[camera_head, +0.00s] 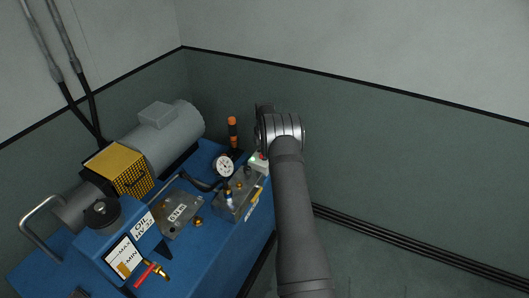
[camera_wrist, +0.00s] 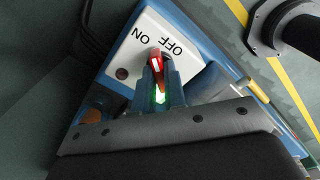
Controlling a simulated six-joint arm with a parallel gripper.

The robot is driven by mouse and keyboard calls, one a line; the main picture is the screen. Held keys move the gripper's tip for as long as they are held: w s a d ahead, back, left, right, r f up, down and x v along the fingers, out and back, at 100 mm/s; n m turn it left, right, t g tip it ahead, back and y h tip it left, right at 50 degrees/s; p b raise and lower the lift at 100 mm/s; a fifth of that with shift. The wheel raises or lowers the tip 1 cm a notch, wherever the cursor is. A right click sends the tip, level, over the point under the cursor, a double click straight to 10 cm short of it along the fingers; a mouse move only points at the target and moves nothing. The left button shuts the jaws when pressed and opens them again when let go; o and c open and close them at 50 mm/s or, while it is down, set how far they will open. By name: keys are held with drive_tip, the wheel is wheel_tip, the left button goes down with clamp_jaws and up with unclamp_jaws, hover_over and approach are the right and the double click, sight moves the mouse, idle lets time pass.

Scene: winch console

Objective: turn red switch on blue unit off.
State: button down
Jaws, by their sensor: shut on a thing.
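The red switch (camera_wrist: 156,63) sits on a white panel (camera_wrist: 133,52) marked ON and OFF, which looks upside down in the wrist view. My gripper (camera_wrist: 159,76) has its two fingers on either side of the switch, shut on it. A green light (camera_wrist: 160,97) glows between the fingers. A dark red lamp (camera_wrist: 122,74) is at the panel's left. I cannot tell clearly which label the switch points to.
A grey motor (camera_head: 170,128), a yellow mesh guard (camera_head: 121,169), a pressure gauge (camera_head: 224,165) and a black-and-orange stalk (camera_head: 232,133) stand on the unit. A red-handled valve (camera_head: 146,273) is at its front. The floor to the right is free.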

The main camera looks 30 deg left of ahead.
drive_tip(key=m, duration=1)
drive_tip(key=shift+m, duration=0.3)
idle(0.4)
drive_tip(key=c, duration=1.5)
unclamp_jaws()
wheel_tip(320, 180, up, 18)
drive_tip(key=shift+f, duration=0.25)
